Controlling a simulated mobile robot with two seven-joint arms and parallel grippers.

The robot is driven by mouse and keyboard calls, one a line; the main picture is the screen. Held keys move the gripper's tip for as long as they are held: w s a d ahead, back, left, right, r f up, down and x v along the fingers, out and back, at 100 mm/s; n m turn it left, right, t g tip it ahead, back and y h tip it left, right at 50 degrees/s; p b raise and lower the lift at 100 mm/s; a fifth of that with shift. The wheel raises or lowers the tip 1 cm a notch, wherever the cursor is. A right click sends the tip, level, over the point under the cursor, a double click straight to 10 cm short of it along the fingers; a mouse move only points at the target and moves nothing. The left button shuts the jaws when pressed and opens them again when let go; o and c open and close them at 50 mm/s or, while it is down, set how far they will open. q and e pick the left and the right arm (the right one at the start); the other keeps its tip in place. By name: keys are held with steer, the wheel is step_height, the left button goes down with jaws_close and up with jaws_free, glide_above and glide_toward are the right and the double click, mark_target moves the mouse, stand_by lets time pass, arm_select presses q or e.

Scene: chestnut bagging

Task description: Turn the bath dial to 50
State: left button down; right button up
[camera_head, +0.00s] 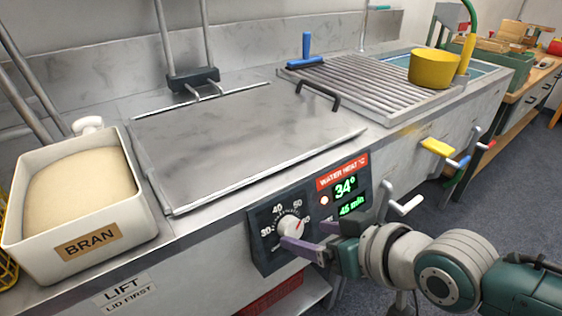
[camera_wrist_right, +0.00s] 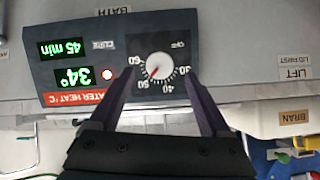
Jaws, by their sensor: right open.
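The bath dial is a white knob (camera_head: 289,226) on a dark panel (camera_head: 262,247) at the front of the metal bath, with numbers around it. In the right wrist view, the knob (camera_wrist_right: 159,66) appears upside down. Its red pointer mark is near 50; the exact reading is too small to tell. My right gripper (camera_head: 305,238) is open at the panel. In the wrist view its two purple fingers (camera_wrist_right: 157,80) stand either side of the knob's lower edge, apart from it. My left gripper is not in view.
A green display (camera_head: 346,187) beside the dial reads 34° and 45 min. A white crank handle (camera_head: 404,204) sticks out right of it. The bath's metal lid (camera_head: 240,135) is down. A BRAN bin (camera_head: 85,240) stands left. A yellow pot (camera_head: 433,70) stands on the ribbed rack.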

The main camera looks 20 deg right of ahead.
arm_select(q)
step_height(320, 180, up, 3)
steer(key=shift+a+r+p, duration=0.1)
steer(key=shift+p, duration=0.95)
arm_select(e)
steer(key=v, duration=0.6)
steer(key=shift+s+r, duration=0.1)
steer(key=shift+r, duration=0.05)
steer(key=s+a+r+g+p, duration=0.3)
steer(key=s+r+p, duration=0.3)
steer(key=s+r, duration=0.15)
steer(key=s+d+r+g+h+p, duration=0.45)
steer(key=s+r+p, duration=0.25)
steer(key=s+r, duration=0.55)
arm_select(q)
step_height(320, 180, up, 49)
steer(key=p, duration=3.6)
arm_select(e)
step_height(320, 180, up, 37)
steer(key=w, duration=0.2)
steer(key=shift+d+f+t, duration=0.15)
steer(key=shift+d+t, duration=0.15)
steer(key=shift+t, duration=0.15)
steer(key=shift+y, duration=0.25)
